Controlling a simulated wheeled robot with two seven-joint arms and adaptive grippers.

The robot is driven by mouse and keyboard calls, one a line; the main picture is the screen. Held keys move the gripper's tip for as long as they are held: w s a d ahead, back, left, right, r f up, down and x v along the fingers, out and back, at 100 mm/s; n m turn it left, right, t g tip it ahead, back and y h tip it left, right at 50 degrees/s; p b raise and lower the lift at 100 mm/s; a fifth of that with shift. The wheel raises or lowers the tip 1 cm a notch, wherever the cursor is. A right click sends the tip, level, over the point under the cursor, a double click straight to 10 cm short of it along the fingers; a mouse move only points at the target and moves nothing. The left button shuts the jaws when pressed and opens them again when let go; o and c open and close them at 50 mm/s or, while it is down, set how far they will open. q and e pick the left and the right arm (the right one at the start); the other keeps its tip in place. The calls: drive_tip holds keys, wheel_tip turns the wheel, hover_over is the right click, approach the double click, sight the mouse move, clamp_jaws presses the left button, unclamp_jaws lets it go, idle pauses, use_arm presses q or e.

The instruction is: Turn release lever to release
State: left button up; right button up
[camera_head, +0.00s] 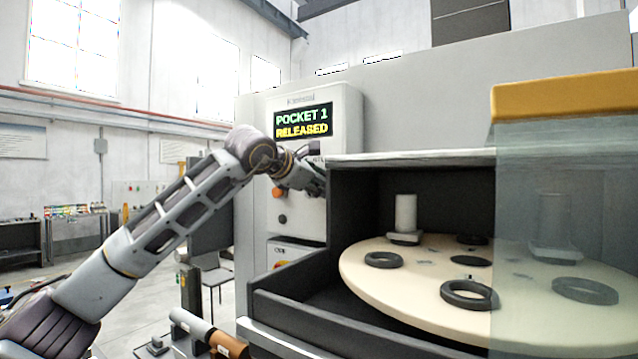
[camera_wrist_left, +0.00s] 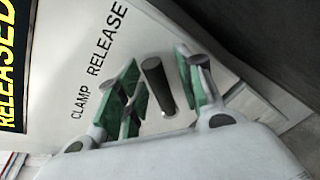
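The release lever (camera_wrist_left: 158,85) is a dark round handle on a pale panel marked CLAMP RELEASE in the left wrist view. My left gripper (camera_wrist_left: 165,88) is open, with green-padded fingers on either side of the lever. A gap shows between the lever and the right-hand finger; contact on the other side is unclear. In the head view my left gripper (camera_head: 316,182) is at the control panel (camera_head: 347,110), beside the dark housing, and the lever is hidden there. The display (camera_head: 303,121) reads POCKET 1 RELEASED. My right gripper is not in view.
A round cream table (camera_head: 400,290) carries black rings (camera_head: 468,293) and pale cylinders on bases (camera_head: 405,218) inside the dark housing (camera_head: 365,190). A clear guard with a yellow top (camera_head: 565,95) covers its right side. Knobs (camera_head: 278,192) sit left of my gripper.

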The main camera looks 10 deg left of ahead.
use_arm(q)
drive_tip(key=shift+s, duration=0.1)
drive_tip(key=v, duration=1.1)
drive_tip(key=shift+s+a, duration=0.15)
drive_tip(key=shift+s, duration=0.2)
drive_tip(key=shift+r, duration=0.15)
